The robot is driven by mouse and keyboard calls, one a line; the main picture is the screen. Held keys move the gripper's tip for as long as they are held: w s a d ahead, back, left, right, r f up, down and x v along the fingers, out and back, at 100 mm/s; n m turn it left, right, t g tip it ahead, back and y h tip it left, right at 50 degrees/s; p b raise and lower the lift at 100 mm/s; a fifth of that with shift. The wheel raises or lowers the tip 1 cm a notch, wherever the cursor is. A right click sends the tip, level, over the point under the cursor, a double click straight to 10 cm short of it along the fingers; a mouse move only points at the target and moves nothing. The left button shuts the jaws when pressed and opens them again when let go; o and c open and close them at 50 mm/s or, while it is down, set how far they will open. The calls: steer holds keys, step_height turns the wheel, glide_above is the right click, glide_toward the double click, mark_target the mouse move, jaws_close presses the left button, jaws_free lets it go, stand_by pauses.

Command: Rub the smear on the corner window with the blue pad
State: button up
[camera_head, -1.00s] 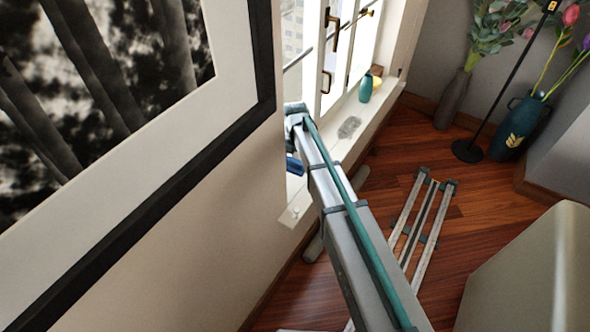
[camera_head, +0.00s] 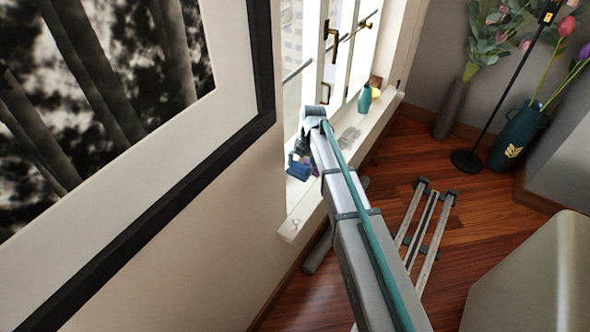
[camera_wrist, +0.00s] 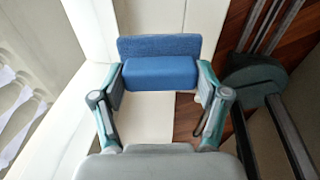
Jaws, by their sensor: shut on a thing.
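The blue pad (camera_wrist: 160,73) is a block with a darker blue fuzzy layer along its far side. My gripper (camera_wrist: 160,82) is shut on it, one finger at each end. In the head view the blue pad (camera_head: 298,171) shows at the left of my arm, above the window sill; the gripper is mostly hidden there by my arm. A grey smear-like patch (camera_head: 349,137) shows on the white sill, to the right of my arm and apart from the pad. The corner window (camera_head: 325,60) stands behind with its handles visible.
A teal bottle (camera_head: 365,99) and a small yellow-and-brown item (camera_head: 375,86) stand at the far end of the sill (camera_head: 293,228). A framed picture (camera_head: 262,125) hangs on the near wall. Vases and a lamp stand on the floor at right.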

steer(key=w+d+r+m+y, duration=0.1)
steer(key=w+d+r+y, duration=0.1)
steer(key=d+r, duration=0.3)
steer(key=s+a+r+m+t+y, duration=0.15)
steer(key=r+m+t+y, duration=0.3)
steer(key=r, duration=1.55)
steer(key=s+a+r+m+t+y, duration=0.15)
steer(key=r+m+t+y, duration=0.35)
steer(key=r, duration=1.5)
steer(key=w+a+n+y+p, duration=0.2)
steer(key=w+a+p, duration=0.1)
steer(key=a+p, duration=0.2)
steer(key=shift+w, duration=0.4)
steer(key=shift+b+x, duration=1.05)
